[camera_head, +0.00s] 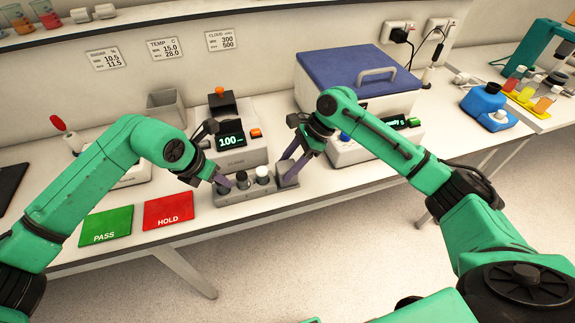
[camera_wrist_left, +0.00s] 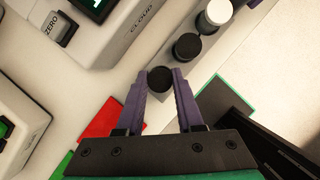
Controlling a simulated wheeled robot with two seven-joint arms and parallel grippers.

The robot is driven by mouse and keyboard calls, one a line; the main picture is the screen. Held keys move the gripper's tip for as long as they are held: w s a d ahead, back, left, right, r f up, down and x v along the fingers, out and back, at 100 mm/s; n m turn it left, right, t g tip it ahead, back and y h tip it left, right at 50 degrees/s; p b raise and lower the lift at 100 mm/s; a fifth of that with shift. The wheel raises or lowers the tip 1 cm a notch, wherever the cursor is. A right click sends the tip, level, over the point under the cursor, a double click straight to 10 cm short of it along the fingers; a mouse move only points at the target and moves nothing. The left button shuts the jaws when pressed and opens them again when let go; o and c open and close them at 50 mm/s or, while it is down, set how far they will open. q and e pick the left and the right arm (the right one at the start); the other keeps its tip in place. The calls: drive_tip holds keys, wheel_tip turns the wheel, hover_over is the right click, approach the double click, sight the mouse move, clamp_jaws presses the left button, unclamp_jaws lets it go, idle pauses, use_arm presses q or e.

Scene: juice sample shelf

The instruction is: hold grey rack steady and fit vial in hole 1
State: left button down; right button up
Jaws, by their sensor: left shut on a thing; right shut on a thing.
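The grey rack (camera_head: 258,195) lies along the bench's front edge. My left gripper (camera_head: 222,184) is at its left end, with its purple fingers closed around a dark-capped vial (camera_wrist_left: 160,85). The vial is at the left end of the row; the fingers hide its lower part, so I cannot tell how deep it sits in the hole. Beside it in the rack stand a black-capped vial (camera_wrist_left: 187,46) and a white-capped vial (camera_wrist_left: 217,12). My right gripper (camera_head: 287,172) is shut on the raised block at the rack's right end.
A red HOLD mat (camera_head: 168,211) and a green PASS mat (camera_head: 106,226) lie left of the rack. Behind stand a meter with a lit display (camera_head: 232,150) and a blue-lidded box (camera_head: 355,75). The bench edge is close in front of the rack.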

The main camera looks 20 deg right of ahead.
use_arm(q)
drive_tip(key=shift+c, duration=2.3)
unclamp_jaws()
drive_tip(key=v, duration=1.2)
